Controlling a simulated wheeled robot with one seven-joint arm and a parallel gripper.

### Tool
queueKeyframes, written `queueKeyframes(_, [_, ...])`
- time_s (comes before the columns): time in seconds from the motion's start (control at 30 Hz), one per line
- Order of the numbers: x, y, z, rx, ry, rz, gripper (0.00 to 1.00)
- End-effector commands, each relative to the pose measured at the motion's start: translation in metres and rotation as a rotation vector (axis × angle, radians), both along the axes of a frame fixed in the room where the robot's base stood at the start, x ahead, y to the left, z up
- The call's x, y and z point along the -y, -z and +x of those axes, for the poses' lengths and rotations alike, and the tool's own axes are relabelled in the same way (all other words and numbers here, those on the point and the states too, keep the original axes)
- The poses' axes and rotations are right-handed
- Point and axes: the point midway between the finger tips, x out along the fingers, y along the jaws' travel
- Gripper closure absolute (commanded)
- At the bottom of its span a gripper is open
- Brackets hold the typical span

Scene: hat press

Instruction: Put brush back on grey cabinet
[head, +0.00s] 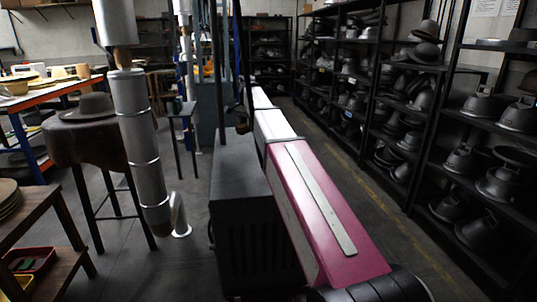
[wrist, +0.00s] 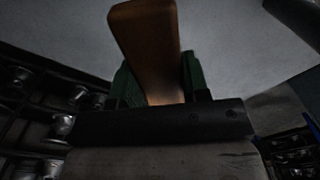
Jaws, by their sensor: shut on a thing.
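The brush's wooden handle (wrist: 146,45) rises between the green-padded fingers of my gripper (wrist: 158,78) in the wrist view. My gripper is shut on it. The handle leans slightly left, and the rest of the brush is hidden or out of the picture. A dark grey box-like cabinet (head: 237,195) stands in the middle of the head view, just left of my pink and white arm. The near part of its top looks bare.
Black shelves (head: 450,110) full of dark hat moulds line the right side. A stool with a hat (head: 88,107) and a grey vertical pipe (head: 135,140) stand left of the cabinet. A wooden table (head: 35,215) is at lower left. Open floor (head: 180,260) lies between.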

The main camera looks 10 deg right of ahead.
Motion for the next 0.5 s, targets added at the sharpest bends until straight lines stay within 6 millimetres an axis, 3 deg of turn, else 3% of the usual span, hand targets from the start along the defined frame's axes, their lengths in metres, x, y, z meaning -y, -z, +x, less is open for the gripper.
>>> queueKeyframes(0.5, [0.091,0.058,-0.033,-0.001,0.000,0.000,0.77])
